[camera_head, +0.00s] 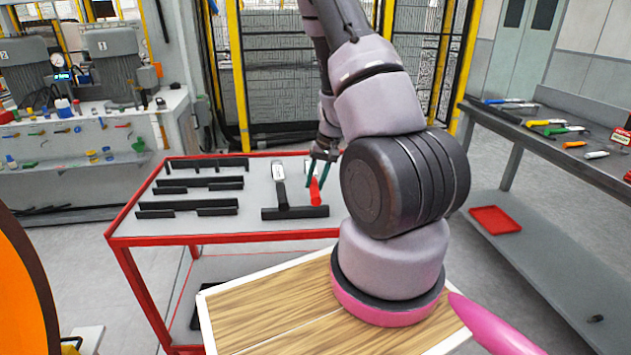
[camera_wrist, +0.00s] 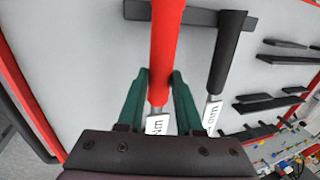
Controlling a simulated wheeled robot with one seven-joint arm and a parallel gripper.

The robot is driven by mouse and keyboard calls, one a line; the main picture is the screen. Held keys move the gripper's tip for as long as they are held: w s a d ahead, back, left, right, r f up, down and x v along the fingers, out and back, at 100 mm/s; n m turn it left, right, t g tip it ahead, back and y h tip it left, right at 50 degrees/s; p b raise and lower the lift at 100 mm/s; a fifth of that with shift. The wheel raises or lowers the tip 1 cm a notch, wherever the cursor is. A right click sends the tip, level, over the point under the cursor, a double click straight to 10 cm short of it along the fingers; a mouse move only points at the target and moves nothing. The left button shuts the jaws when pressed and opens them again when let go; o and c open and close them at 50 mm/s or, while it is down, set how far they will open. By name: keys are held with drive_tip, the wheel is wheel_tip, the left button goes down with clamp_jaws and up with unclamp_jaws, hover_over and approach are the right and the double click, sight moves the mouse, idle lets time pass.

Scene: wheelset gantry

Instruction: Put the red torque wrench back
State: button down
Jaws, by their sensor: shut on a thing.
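The red torque wrench (camera_head: 315,191) is at the right end of the red-framed cart, below my gripper (camera_head: 322,168) in the head view. In the wrist view its red handle (camera_wrist: 167,45) runs up from between the green fingers of my gripper (camera_wrist: 159,82), with a pale labelled part (camera_wrist: 157,124) nearer the palm. The fingers are shut on it. A black-handled wrench (camera_head: 280,186) lies beside it to the left, and shows to the right in the wrist view (camera_wrist: 230,55). I cannot tell whether the red wrench touches the cart top or its black holders.
The cart top (camera_head: 255,190) carries several black slotted holders (camera_head: 187,208) on its left; another holder (camera_head: 290,213) is at its front right. A wooden-topped surface (camera_head: 270,310) is in front. A bench with tools (camera_head: 545,130) stands right, with a red tray (camera_head: 495,219) below.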

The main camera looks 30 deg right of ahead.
drive_tip(key=shift+f, duration=0.5)
drive_tip(key=shift+c, duration=2.4)
unclamp_jaws()
drive_tip(key=shift+r, duration=0.1)
drive_tip(key=v, duration=1)
drive_tip(key=s+a+r+t, duration=0.1)
drive_tip(key=a+r, duration=0.2)
drive_tip(key=r, duration=0.3)
drive_tip(key=s+a+r+t, duration=0.1)
drive_tip(key=s+a+r, duration=0.15)
drive_tip(key=r, duration=0.35)
drive_tip(key=s+a+r, duration=0.1)
drive_tip(key=a+r, duration=0.3)
drive_tip(key=r, duration=0.3)
drive_tip(key=s+a+r+t, duration=0.2)
drive_tip(key=s+a+r, duration=0.1)
drive_tip(key=s+r, duration=0.3)
drive_tip(key=s+a+r+t, duration=0.2)
drive_tip(key=s+r, duration=0.3)
drive_tip(key=s, duration=0.3)
drive_tip(key=shift+a+r+h, duration=0.4)
drive_tip(key=shift+a, duration=0.2)
